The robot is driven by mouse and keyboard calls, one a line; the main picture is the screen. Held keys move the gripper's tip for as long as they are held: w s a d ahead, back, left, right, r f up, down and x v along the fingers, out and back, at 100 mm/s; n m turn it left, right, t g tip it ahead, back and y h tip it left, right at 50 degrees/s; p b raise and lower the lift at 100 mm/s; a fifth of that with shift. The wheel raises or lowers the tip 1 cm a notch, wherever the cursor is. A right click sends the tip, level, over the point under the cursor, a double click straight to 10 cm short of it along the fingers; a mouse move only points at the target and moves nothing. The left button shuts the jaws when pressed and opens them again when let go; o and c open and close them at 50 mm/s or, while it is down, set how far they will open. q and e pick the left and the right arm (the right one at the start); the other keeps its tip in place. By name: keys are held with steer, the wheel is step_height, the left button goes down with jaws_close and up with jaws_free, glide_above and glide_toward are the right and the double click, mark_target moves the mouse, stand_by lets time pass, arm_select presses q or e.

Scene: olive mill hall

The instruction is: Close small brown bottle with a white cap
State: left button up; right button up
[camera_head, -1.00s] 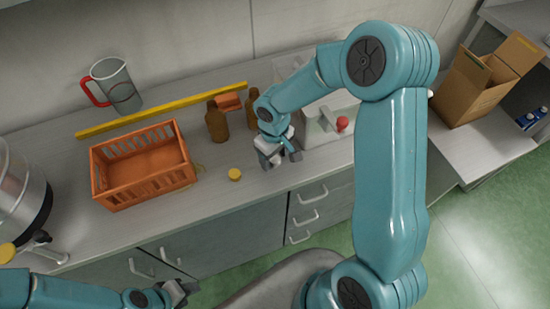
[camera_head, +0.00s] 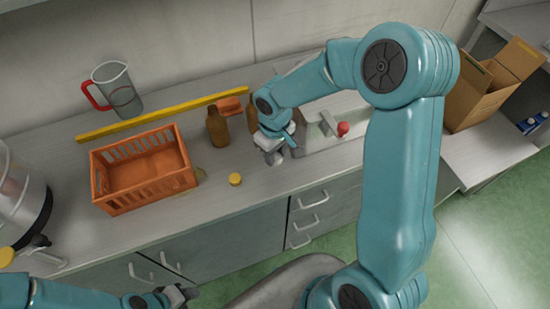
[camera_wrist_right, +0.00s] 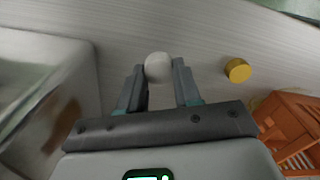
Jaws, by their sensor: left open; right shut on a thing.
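Two brown bottles stand upright on the counter. The nearer one (camera_head: 218,130) is in plain view left of my right gripper (camera_head: 275,158). The other bottle (camera_head: 252,118) is partly hidden behind my right arm. In the right wrist view, my right gripper (camera_wrist_right: 159,82) is shut on a round white cap (camera_wrist_right: 157,66) just above the counter. In the head view I cannot make the white cap out clearly. A yellow cap (camera_head: 235,180) lies loose on the counter, left of my right gripper. My left gripper (camera_head: 186,294) is open, low in front of the cabinets.
An orange crate (camera_head: 145,203) stands left of the bottles. A yellow bar (camera_head: 150,116) lies behind it, with a grey jug (camera_head: 122,92) with a red handle. An orange object (camera_head: 229,105) lies behind the bottles. A sink (camera_head: 345,108) is at right. The front counter strip is mostly clear.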

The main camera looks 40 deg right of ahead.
step_height(320, 180, up, 16)
steer(key=shift+r, duration=0.25)
